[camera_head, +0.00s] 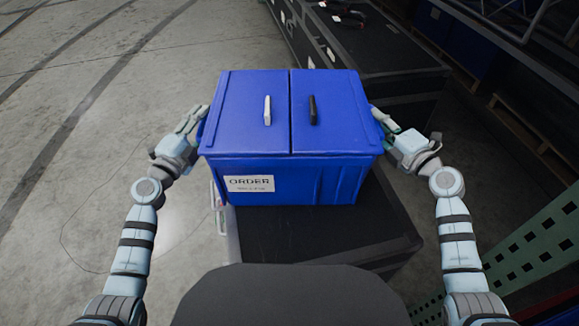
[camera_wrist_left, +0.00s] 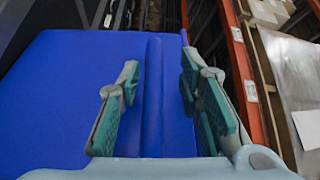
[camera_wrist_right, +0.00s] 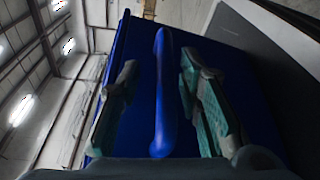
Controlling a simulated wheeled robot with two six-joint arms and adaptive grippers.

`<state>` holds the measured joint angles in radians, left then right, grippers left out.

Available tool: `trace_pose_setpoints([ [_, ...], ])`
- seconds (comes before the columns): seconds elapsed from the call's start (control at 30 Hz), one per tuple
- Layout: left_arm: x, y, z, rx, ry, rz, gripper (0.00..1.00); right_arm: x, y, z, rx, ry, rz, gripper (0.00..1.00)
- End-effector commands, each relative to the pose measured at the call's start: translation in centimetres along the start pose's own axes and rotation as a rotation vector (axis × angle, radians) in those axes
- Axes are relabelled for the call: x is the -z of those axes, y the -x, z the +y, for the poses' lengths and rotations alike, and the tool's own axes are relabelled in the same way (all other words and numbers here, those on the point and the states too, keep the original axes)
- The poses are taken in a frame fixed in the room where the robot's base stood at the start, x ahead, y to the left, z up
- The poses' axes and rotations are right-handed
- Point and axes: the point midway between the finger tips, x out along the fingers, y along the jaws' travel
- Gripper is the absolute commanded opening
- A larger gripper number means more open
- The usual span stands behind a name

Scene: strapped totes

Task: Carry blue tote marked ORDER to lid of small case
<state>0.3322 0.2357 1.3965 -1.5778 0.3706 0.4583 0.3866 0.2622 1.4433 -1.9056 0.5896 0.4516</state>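The blue tote (camera_head: 325,175) has a white ORDER label (camera_head: 248,184) on its near face and a two-part lid with one white and one black handle. It sits level over a black case (camera_head: 385,225); its underside is hidden, so contact cannot be told. My left gripper (camera_head: 195,122) is at the tote's left side. In the left wrist view its fingers stand apart on either side of a blue upright ridge (camera_wrist_left: 154,100). My right gripper (camera_head: 383,122) is at the right side. In the right wrist view its fingers stand apart around a similar blue ridge (camera_wrist_right: 162,95). Gaps show beside both ridges.
A long black case (camera_head: 395,45) with dark items on top stands behind the tote. A green perforated panel (camera_head: 535,250) is at the lower right. A pallet (camera_head: 525,130) and metal frame are at the right. Concrete floor (camera_head: 70,130) is open on the left.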

Motion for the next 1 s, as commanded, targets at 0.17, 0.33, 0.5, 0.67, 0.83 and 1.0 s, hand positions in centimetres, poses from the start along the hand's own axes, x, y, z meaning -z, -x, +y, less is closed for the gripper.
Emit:
trace_pose_setpoints([
  [0.17,-0.1,1.2,0.1,-0.002,-0.001,0.000,0.33,0.0,0.0,0.0,0.000,-0.001,0.001,0.33],
  [0.33,0.0,5.4,0.1,-0.004,-0.004,0.002,0.33,0.0,0.0,0.0,0.000,-0.001,0.001,0.33],
  [0.5,0.1,9.9,0.1,-0.004,-0.002,0.002,0.33,0.0,0.0,0.0,0.000,-0.001,0.001,0.33],
  [0.67,0.0,11.9,0.0,-0.001,-0.001,0.000,0.33,0.0,0.2,-0.1,0.000,0.000,0.001,0.33],
  [0.83,0.0,12.1,-0.1,0.001,0.000,0.000,0.33,0.1,3.1,-0.1,0.003,0.005,0.002,0.33],
  [1.0,0.0,12.1,0.0,0.001,0.000,0.000,0.33,0.1,8.0,-0.1,0.005,0.005,0.003,0.33],
])
